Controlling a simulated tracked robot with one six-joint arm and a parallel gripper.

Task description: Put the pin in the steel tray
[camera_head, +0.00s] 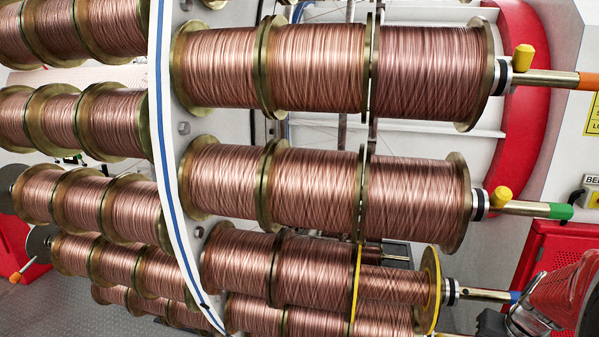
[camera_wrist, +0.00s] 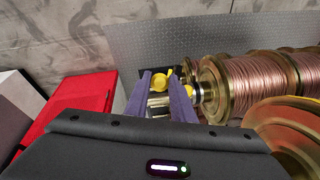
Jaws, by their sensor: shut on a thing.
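In the wrist view, my gripper (camera_wrist: 161,78) has its two purple fingers closed around a yellow pin (camera_wrist: 162,79), whose rounded end shows between the fingertips. They are just left of a spool shaft's end; whether the pin still touches the shaft cannot be told. In the head view, part of what looks like my gripper (camera_head: 492,325) is at the bottom right, below the blue-tipped shaft (camera_head: 490,295); its fingertips and the held pin are not clear there. I cannot make out the steel tray in either view.
Copper spools (camera_head: 420,195) fill the carousel. Yellow pins stand on the orange-tipped shaft (camera_head: 540,78) and the green-tipped shaft (camera_head: 535,209). In the wrist view, a spool (camera_wrist: 240,85) is close on the right and a red cabinet (camera_wrist: 75,105) on the left.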

